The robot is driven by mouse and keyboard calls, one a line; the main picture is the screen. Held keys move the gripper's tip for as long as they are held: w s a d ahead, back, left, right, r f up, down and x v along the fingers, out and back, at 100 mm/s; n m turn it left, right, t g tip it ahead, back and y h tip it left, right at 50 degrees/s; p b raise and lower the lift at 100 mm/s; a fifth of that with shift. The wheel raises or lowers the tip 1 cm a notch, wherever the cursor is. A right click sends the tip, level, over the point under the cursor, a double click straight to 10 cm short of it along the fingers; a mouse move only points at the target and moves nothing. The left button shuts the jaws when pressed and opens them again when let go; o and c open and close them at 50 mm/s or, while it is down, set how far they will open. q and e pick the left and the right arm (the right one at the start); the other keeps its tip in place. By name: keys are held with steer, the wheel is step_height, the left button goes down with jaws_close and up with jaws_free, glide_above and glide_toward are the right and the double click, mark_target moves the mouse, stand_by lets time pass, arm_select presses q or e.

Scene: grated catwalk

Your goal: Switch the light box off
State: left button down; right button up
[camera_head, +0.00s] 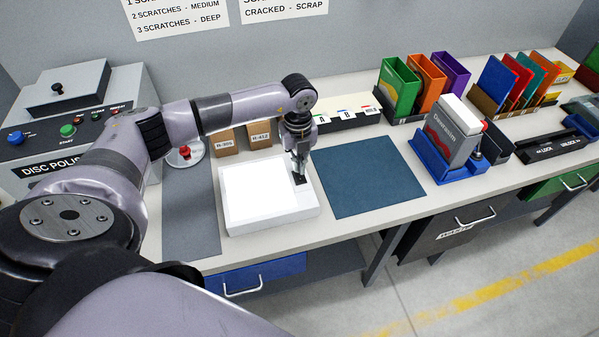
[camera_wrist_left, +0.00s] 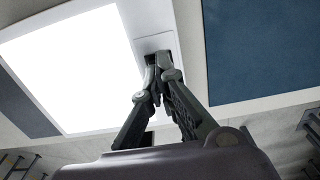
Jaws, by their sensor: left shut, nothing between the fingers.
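The light box (camera_head: 262,226) is a white box on the bench, and its panel glows bright white. Its panel also shows lit in the left wrist view (camera_wrist_left: 68,70). A dark switch (camera_head: 299,179) sits on the box's right margin. My left gripper (camera_head: 299,173) is shut and empty, with its fingertips right at the switch. In the left wrist view the fingertips (camera_wrist_left: 158,66) are together over the dark switch recess (camera_wrist_left: 160,44) and hide part of it. I cannot tell whether they touch it. My right gripper is not in view.
A blue mat (camera_head: 372,178) lies right of the box, and a grey mat (camera_head: 190,215) lies left. Small cardboard boxes (camera_head: 259,135) stand behind. A disc polisher (camera_head: 70,130) is at the left. A blue caddy (camera_head: 445,168) with a dispenser stands farther right.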

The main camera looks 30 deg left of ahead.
arm_select(q)
steer(key=shift+r+p, duration=1.65)
steer(key=shift+r, duration=1.15)
